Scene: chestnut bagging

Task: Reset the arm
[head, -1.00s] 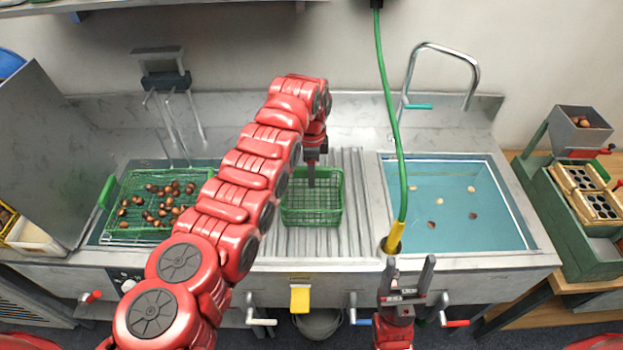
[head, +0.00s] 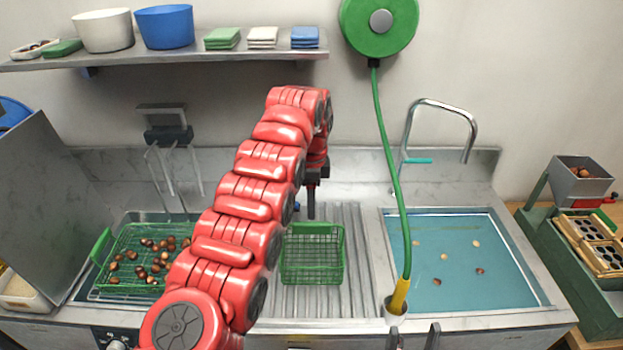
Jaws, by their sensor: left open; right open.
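My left arm reaches up from the bottom left over the counter. Its gripper (head: 311,202) points down just behind the empty green wire basket (head: 312,255) on the ribbed drainboard, apart from it in the picture. Its jaws are open and hold nothing I can see; the finger gap is hard to make out. My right gripper (head: 413,338) shows only as two spread, upright fingertips at the bottom edge, in front of the counter. It is open, with nothing between the tips; the rest is out of frame.
A green-handled rack (head: 104,246) with chestnuts lies in the left sink, partly behind my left arm. The right basin (head: 465,255) holds water and several floating pieces. A green hose (head: 386,150) hangs from a reel (head: 380,20). A shelf (head: 180,55) is above.

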